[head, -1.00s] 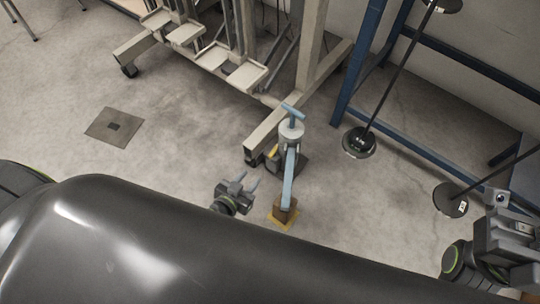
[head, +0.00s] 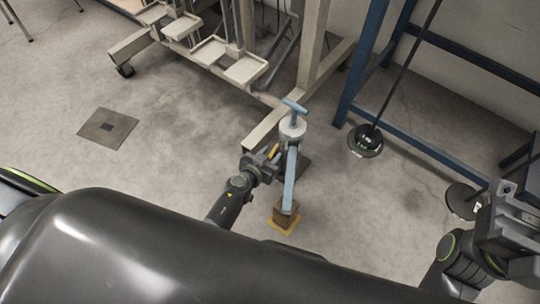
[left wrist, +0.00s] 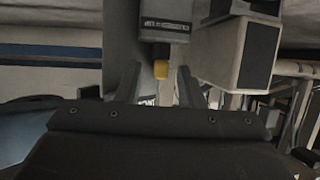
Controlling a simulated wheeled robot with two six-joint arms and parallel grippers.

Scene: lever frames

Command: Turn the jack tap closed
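The jack (head: 291,130) stands upright on the floor, a grey body with a light blue T-handle on top and a light blue lever (head: 290,175) slanting down in front. Its tap appears to be the small yellow piece (head: 273,152) on the jack's left side. It also shows in the left wrist view (left wrist: 161,70). My left gripper (head: 270,162) is at the jack's left side, close to the tap. In the left wrist view its fingers are apart, with the yellow tap between their tips; contact cannot be told. My right gripper (head: 520,222) is at the right edge, far from the jack; its fingers are unclear.
A wooden block on a yellow base (head: 285,217) is at the lever's lower end. A beige wheeled frame (head: 272,124) stands behind the jack. A blue rack (head: 352,85) and dark weight plates (head: 365,141) are to the right.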

